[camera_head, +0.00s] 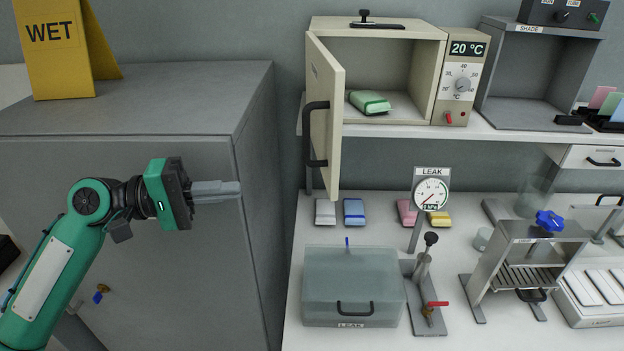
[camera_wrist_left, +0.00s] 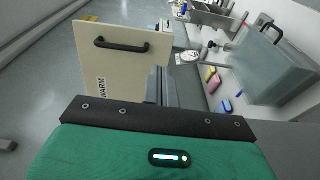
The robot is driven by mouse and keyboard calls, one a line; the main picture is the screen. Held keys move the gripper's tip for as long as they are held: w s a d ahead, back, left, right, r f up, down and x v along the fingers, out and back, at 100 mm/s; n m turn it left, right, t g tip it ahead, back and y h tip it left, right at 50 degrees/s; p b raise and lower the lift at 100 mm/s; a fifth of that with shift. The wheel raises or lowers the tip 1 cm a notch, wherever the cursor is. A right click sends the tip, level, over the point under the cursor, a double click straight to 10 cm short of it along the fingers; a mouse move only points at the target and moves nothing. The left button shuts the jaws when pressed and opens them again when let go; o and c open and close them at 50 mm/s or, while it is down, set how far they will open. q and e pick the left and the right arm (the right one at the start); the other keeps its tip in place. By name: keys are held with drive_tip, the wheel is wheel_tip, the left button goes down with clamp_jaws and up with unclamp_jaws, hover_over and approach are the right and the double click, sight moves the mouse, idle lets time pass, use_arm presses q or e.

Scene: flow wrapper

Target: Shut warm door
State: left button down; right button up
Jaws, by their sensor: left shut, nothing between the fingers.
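The warm door (camera_head: 324,117) is a cream panel with a black bar handle (camera_head: 311,134), hinged at the left side of the cream warm cabinet (camera_head: 378,27) on the shelf. It stands open, swung out toward me. A green and white packet (camera_head: 369,102) lies inside the cabinet. My left gripper (camera_head: 238,190) is shut and empty, left of the door and lower than its handle, apart from it. My right gripper is not in view.
A grey cabinet (camera_head: 240,80) with a yellow WET sign (camera_head: 55,50) stands at the left. Below the shelf are a LEAK box (camera_head: 352,285), a gauge (camera_head: 431,194), and a metal rack (camera_head: 520,260). Open air lies between my gripper and the door.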

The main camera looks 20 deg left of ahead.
use_arm(q)
drive_tip(key=p, duration=0.7)
approach(330, 178)
drive_tip(key=x, duration=0.5)
drive_tip(key=shift+w+d, duration=0.15)
drive_tip(key=shift+w, duration=0.1)
drive_tip(key=shift+w+d+f+p, duration=0.1)
drive_tip(key=shift+w+d+p, duration=0.2)
drive_tip(key=shift+d, duration=0.3)
